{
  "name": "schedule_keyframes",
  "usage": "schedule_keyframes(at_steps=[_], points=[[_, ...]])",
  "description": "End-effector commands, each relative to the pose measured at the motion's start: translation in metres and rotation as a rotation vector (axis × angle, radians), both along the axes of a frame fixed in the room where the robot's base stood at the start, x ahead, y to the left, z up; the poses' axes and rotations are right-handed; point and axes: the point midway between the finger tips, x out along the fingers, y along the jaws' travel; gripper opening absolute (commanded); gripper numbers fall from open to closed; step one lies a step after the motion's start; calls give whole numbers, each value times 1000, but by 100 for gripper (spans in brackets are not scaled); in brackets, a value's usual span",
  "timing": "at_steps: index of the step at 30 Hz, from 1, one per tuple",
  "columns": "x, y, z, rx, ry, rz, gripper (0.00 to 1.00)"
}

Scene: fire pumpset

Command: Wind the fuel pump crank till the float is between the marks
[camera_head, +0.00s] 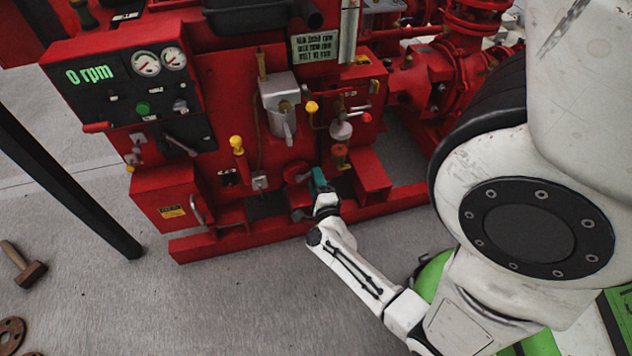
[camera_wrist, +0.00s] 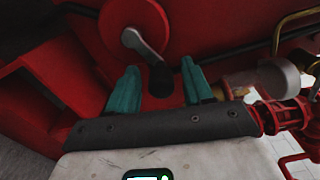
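The crank is a grey arm (camera_wrist: 143,47) on a round red disc (camera_wrist: 118,22) in the wrist view, with a dark handle (camera_wrist: 161,80) at its lower end. My gripper (camera_wrist: 160,70) has two teal fingers spread apart. The handle shows in the gap between them, with space on both sides. In the head view my gripper (camera_head: 319,181) is low at the pump's front, just right of the red disc (camera_head: 296,172), and hides part of the crank. A pale upright tube (camera_head: 349,30) stands higher on the pumpset; I cannot make out a float or marks.
The red base rail (camera_head: 240,240) runs below my gripper. A red box (camera_head: 370,178) sits close on its right. A yellow-knobbed lever (camera_head: 237,146) and the control panel (camera_head: 130,85) are to the left.

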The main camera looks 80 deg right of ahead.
Motion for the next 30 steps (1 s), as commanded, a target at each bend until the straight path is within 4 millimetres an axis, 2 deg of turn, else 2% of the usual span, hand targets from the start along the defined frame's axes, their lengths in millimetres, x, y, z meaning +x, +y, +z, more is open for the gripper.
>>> schedule_keyframes(at_steps=[6,10,21,25,30], points=[[0,0,1,-1,0,0,51],[-3,8,2,-1,1,1,51],[-29,71,2,1,2,1,51],[-36,88,1,1,2,1,51],[-41,99,1,0,1,0,51]])
